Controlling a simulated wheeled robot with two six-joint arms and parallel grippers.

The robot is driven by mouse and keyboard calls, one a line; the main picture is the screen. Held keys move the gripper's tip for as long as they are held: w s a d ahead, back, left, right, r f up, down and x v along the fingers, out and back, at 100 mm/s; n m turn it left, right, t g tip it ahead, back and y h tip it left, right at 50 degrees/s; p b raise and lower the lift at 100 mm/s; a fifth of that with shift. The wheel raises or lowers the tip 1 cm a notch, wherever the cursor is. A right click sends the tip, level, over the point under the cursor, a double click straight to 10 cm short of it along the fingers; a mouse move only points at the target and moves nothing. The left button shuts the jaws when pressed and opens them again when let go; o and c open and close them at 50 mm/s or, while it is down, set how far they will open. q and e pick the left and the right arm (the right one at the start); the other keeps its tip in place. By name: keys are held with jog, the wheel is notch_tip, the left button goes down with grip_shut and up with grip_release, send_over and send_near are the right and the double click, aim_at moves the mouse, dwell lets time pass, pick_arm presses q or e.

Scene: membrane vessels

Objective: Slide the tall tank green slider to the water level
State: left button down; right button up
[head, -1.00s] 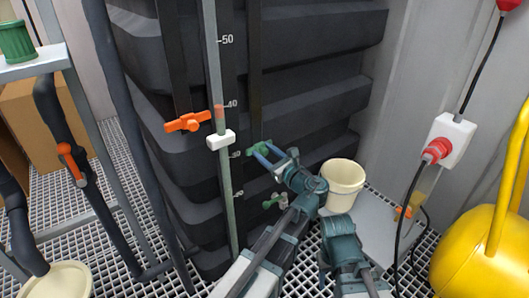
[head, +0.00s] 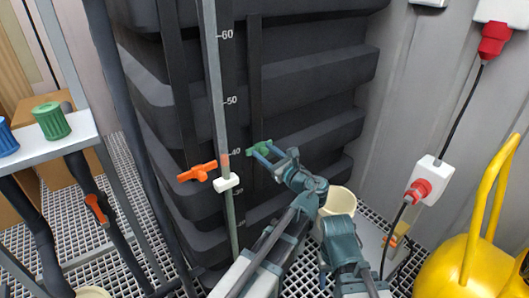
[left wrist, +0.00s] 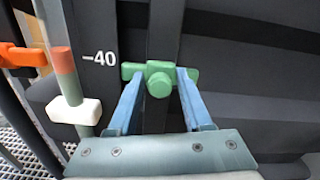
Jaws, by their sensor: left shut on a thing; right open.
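The tall tank (head: 310,80) is dark and ribbed, with a white printed scale. My left gripper (head: 263,151) is shut on the green slider (head: 256,147) on the tank's dark vertical strip. In the left wrist view the green slider (left wrist: 159,78) sits between the blue fingers, about level with the 40 mark. The sight tube (head: 213,80) left of it has a red segment (head: 225,161) near 40, which also shows in the left wrist view (left wrist: 63,60). My right gripper (head: 338,240) is low at the right, away from the tank; its fingertips are hard to make out.
An orange slider (head: 197,172) sits on another strip, left of the tube. A white block (head: 227,182) is on the tube. A cream bucket (head: 338,201) stands behind my right arm. A yellow tank (head: 460,265) and red plugs (head: 418,191) are at the right.

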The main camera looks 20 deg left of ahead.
pick_arm(q)
jog(key=shift+r, duration=0.5)
pick_arm(e)
jog(key=shift+r, duration=0.4)
pick_arm(q)
jog(key=c, duration=0.6)
grip_release()
jog(key=shift+s+f, duration=0.1)
